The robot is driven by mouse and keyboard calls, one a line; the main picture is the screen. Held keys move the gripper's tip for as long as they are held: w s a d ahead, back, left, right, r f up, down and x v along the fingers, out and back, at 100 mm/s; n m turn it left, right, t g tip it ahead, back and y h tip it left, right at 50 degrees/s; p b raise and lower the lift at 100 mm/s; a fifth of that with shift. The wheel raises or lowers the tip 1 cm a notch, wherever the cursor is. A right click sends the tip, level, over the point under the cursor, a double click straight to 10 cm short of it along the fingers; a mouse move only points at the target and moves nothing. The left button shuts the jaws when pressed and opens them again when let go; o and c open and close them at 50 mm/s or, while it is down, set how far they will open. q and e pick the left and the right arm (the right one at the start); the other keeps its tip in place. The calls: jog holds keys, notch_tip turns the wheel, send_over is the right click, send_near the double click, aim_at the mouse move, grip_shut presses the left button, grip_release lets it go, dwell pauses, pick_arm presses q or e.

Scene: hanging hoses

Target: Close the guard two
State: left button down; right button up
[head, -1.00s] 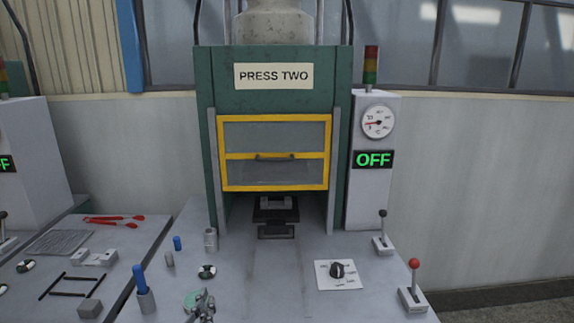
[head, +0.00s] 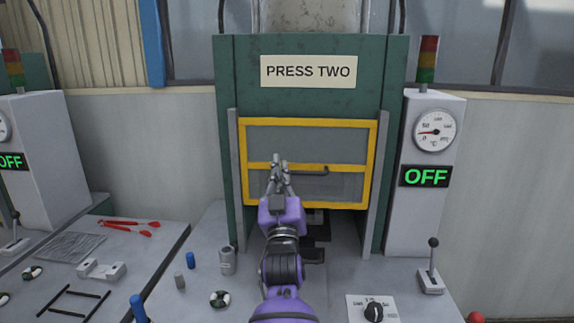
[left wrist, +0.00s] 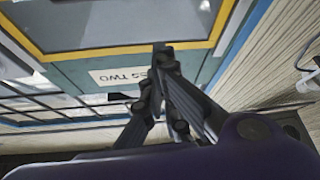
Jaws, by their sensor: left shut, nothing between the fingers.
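The guard of press two is a yellow-framed clear panel (head: 347,140) on the front of the green press, under the sign "PRESS TWO" (head: 308,71). It is raised, with an open gap below its lower edge. A dark horizontal handle (head: 318,172) crosses its middle bar. My left gripper (head: 279,165) is shut and empty, in front of the guard at the handle's left end. Whether it touches the handle I cannot tell. In the left wrist view the fingers (left wrist: 162,62) are together, with the yellow frame edge (left wrist: 120,48) beyond. My right gripper is not in view.
A gauge (head: 435,131) and a green "OFF" display (head: 426,176) are on the grey box at right. A black-knobbed lever (head: 432,268) and a rotary knob (head: 374,312) stand at front right. Small cylinders and a metal cup (head: 227,261) stand at left on the bench.

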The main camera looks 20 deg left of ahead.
pick_arm(q)
jog(key=x, duration=0.7)
jog(key=f, duration=0.4)
jog(key=shift+w+d+f+p, duration=0.1)
jog(key=shift+d+f+p, duration=0.25)
jog(key=shift+d, duration=0.05)
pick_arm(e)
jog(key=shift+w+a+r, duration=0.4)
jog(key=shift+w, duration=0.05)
